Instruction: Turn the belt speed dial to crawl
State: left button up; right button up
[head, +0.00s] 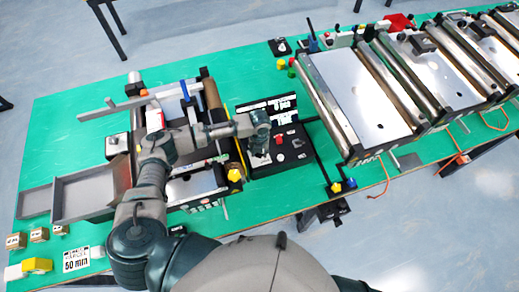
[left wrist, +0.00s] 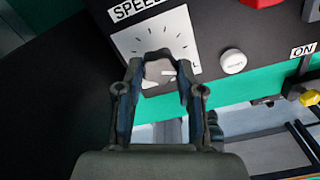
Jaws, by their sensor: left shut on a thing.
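The speed dial (left wrist: 158,73) is a light grey knob on a white plate with black tick marks, under a "SPEED" label. It sits on a black control box (head: 292,165) in the middle of the head view. My left gripper (left wrist: 160,68) is shut on the dial, with one finger on each side of it. In the head view my left gripper (head: 258,132) reaches the box from the left and hides the dial. The dial's pointer and scale words are mostly covered by the fingers. My right gripper is not in view.
A round white button (left wrist: 232,62) is right of the dial, near an "ON" label (left wrist: 303,50). A red button (head: 279,139) is on the box. Conveyors (head: 360,95) stand at the right. A grey tray (head: 90,190) and small boxes lie left on the green table (head: 75,125).

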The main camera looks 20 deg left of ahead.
pick_arm(q)
jog(key=shift+w+a+r+m+p, duration=0.1)
jog(key=shift+m+p, duration=0.1)
jog(key=shift+m, duration=0.45)
jog(key=shift+w+d+r+m+p, duration=0.1)
jog(key=shift+w+m+p, duration=0.05)
jog(key=shift+m, duration=0.55)
jog(key=shift+w+a+r+m+p, duration=0.1)
jog(key=shift+m+p, duration=0.1)
jog(key=shift+m, duration=0.45)
jog(key=o, duration=1.1)
jog(key=shift+f, duration=0.1)
jog(key=shift+c, duration=0.2)
jog(key=shift+o, duration=0.5)
jog(key=shift+f, duration=0.15)
jog(key=shift+s+r, duration=0.1)
jog(key=shift+r, duration=0.2)
notch_tip(320, 180, up, 11)
jog(key=shift+r, duration=0.15)
